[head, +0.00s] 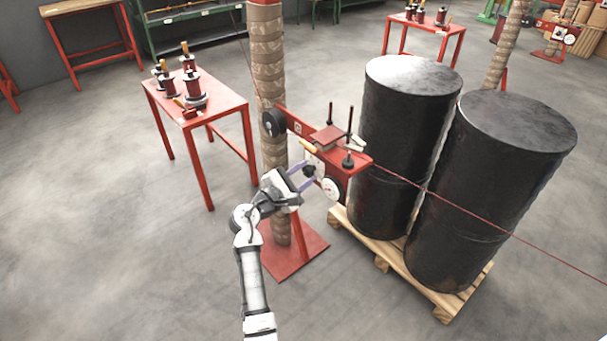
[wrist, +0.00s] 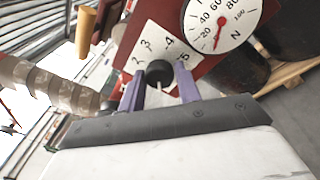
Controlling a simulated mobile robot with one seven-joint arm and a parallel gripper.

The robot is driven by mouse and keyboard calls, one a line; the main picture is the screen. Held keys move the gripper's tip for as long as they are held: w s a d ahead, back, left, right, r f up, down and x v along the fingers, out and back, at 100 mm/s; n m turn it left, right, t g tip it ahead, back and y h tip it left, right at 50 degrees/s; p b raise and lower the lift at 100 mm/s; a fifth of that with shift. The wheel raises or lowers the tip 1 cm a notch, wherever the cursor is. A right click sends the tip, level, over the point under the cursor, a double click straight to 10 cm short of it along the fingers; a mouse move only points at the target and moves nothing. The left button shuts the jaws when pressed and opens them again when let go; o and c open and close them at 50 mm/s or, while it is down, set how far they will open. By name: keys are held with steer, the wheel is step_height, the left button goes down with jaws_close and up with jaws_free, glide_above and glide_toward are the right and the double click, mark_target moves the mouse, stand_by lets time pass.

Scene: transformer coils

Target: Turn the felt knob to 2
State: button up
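The black felt knob (wrist: 158,72) sits on a white scale plate (wrist: 150,42) with the numbers 2, 3, 4 and 5 around its upper side. A pale mark shows at the knob's lower edge; which number the knob is set to I cannot tell. In the head view the knob (head: 309,171) is on the red machine's near side. My gripper (wrist: 161,82) has its two purple fingers spread, one on each side of the knob, with small gaps visible. My gripper also shows in the head view (head: 302,176).
A round white dial (wrist: 218,22) with a red needle is right of the plate. A wrapped column (head: 268,60) stands beside the red machine (head: 345,155). Two black drums (head: 480,190) on a pallet stand right. A red table (head: 215,107) with coils is left. A thin wire runs across.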

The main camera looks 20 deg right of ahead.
steer(key=c, duration=0.5)
steer(key=shift+f+m+b, duration=0.15)
steer(key=shift+m+b, duration=0.15)
steer(key=shift+b, duration=0.15)
steer(key=shift+f+m+b, duration=0.1)
steer(key=shift+m+b, duration=0.4)
steer(key=shift+b, duration=0.25)
steer(key=m+b, duration=0.2)
steer(key=b, duration=0.1)
steer(key=shift+f+h, duration=0.1)
steer(key=shift+h, duration=0.2)
steer(key=m+b, duration=0.6)
steer(key=b, duration=0.1)
steer(key=shift+w+h+b, duration=0.1)
steer(key=shift+h+b, duration=0.25)
steer(key=shift+h, duration=0.05)
steer(key=m+b, duration=0.3)
steer(key=b, duration=0.1)
steer(key=m+g+h+b, duration=0.1)
steer(key=m+b, duration=0.3)
steer(key=shift+a+m, duration=0.1)
steer(key=shift+m, duration=0.2)
steer(key=m+b, duration=0.3)
steer(key=m+g+b, duration=0.1)
steer(key=shift+r+m+b, duration=0.3)
steer(key=shift+b, duration=0.1)
